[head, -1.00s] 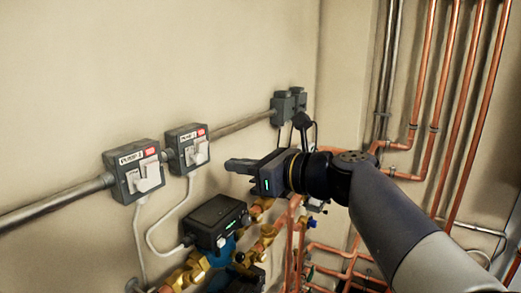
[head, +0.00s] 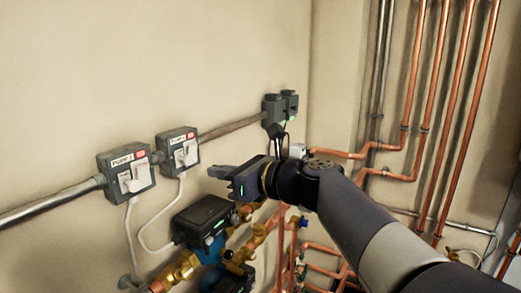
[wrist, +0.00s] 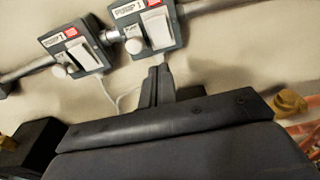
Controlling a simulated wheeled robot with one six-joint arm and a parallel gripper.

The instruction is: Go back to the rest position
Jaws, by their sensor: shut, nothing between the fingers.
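My gripper (head: 218,172) is in the middle of the head view, pointing left toward the wall, in front of and above the black pump head. Its fingers are together with nothing between them. In the wrist view the closed fingers (wrist: 156,85) point up toward the two pump switch boxes, apart from them. The nearer switch box (head: 127,173) and the farther switch box (head: 179,149), both with white switches and red labels, are mounted on the wall to the left of my gripper. They also show at the top of the wrist view.
A grey conduit (head: 230,128) runs along the wall through the boxes to dark boxes (head: 280,106) near the corner. A black pump head (head: 205,218) with brass valves (head: 178,270) lies below my gripper. Copper pipes (head: 420,70) stand at the right. The upper wall is clear.

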